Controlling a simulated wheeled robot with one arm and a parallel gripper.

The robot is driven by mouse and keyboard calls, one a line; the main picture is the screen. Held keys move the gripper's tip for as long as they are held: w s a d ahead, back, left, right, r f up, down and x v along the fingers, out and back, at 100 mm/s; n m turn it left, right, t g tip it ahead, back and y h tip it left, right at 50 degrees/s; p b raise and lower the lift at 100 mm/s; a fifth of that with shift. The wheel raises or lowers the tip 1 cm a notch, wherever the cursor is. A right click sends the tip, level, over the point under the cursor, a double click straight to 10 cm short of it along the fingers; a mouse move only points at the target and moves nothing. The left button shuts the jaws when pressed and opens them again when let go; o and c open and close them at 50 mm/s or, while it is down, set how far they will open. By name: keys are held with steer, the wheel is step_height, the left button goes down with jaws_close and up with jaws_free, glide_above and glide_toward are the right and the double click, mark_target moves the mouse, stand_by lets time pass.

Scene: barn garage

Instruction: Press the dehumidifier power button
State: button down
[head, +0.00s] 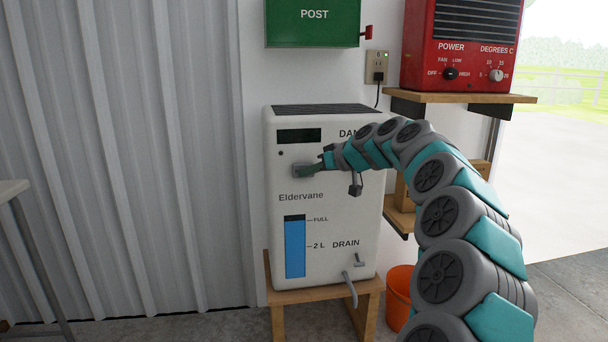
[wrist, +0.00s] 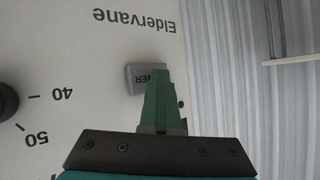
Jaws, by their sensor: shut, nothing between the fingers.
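The white dehumidifier (head: 286,181), marked Eldervane, stands upright on a wooden stand. Its grey power button (head: 301,171) is on the front below the dark display (head: 298,135). My arm reaches in from the right and hides part of the front panel.
A dark knob (wrist: 6,101) with marks 40 and 50 sits beside the button. A red heater (head: 462,45) stands on a shelf at right. A green post box (head: 313,22) hangs above. An orange bucket (head: 398,296) stands on the floor beside the stand (head: 312,294).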

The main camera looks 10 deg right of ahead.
mark_target(311, 177)
steer(key=shift+s, duration=0.15)
steer(key=shift+s+b, duration=1.75)
steer(key=shift+s, duration=1.1)
